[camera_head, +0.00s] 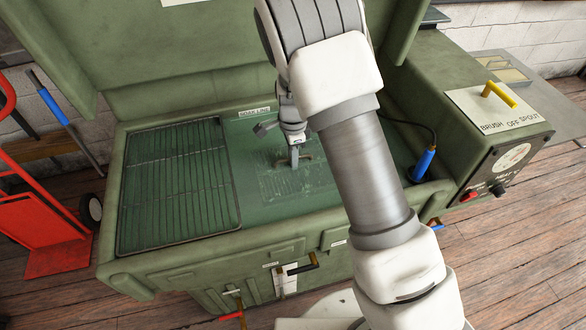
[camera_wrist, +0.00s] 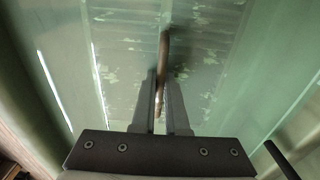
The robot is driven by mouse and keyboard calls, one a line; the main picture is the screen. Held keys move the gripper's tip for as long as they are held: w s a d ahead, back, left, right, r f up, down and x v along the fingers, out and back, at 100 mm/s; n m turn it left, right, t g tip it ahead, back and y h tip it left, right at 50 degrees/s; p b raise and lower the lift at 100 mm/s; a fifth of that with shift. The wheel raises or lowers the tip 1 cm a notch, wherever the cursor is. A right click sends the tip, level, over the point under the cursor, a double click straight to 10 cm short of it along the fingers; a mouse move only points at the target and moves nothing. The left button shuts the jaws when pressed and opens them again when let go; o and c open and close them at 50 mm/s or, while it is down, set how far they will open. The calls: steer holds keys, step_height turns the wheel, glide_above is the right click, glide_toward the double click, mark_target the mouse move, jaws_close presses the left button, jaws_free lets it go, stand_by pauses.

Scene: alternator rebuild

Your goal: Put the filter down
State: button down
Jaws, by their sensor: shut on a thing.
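My gripper (camera_head: 294,162) is inside the green wash cabinet, low over the sink floor right of the wire rack. It is shut on a thin brown object, taken to be the filter (camera_wrist: 163,50), which is seen nearly edge-on. In the wrist view the fingers (camera_wrist: 160,105) pinch it between them, and it sticks out beyond their tips. In the head view only a small brownish bit of the filter (camera_head: 305,158) shows beside the fingers. I cannot tell whether it touches the sink floor (camera_head: 270,205).
A wire rack (camera_head: 180,190) fills the sink's left side. A blue-handled brush (camera_head: 423,165) with a cable stands at the sink's right. A control box with a yellow lever (camera_head: 499,94) is further right. The raised lid and sink walls enclose the space. A red hand truck (camera_head: 45,225) stands left.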

steer(key=shift+a+f, duration=0.1)
steer(key=shift+f, duration=1.95)
steer(key=shift+f+b, duration=0.1)
steer(key=shift+b, duration=0.2)
steer(key=shift+f, duration=0.15)
steer(key=c, duration=0.9)
jaws_free()
steer(key=shift+s, duration=0.1)
steer(key=shift+c, duration=0.2)
